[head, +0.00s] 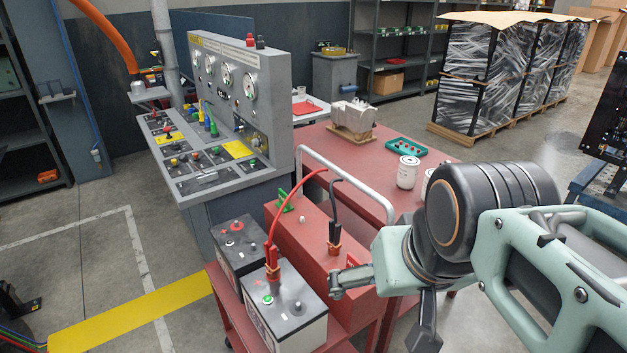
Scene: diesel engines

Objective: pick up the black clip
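A red clip (272,273) with a red cable stands on the nearer battery (290,308). My gripper (380,314) is at the lower right, its two fingers spread wide apart. It is open, with nothing seen between the fingers. One finger is near the box's right end, just below and right of the black clip in the picture. Whether that finger touches the box I cannot tell.
A second battery (238,244) sits behind the first on the red cart. A grey bent handle rail (350,176) rises behind the box. A red table (385,150) holds a white canister (407,172) and a green tray (405,147). A gauge console (235,95) stands at left.

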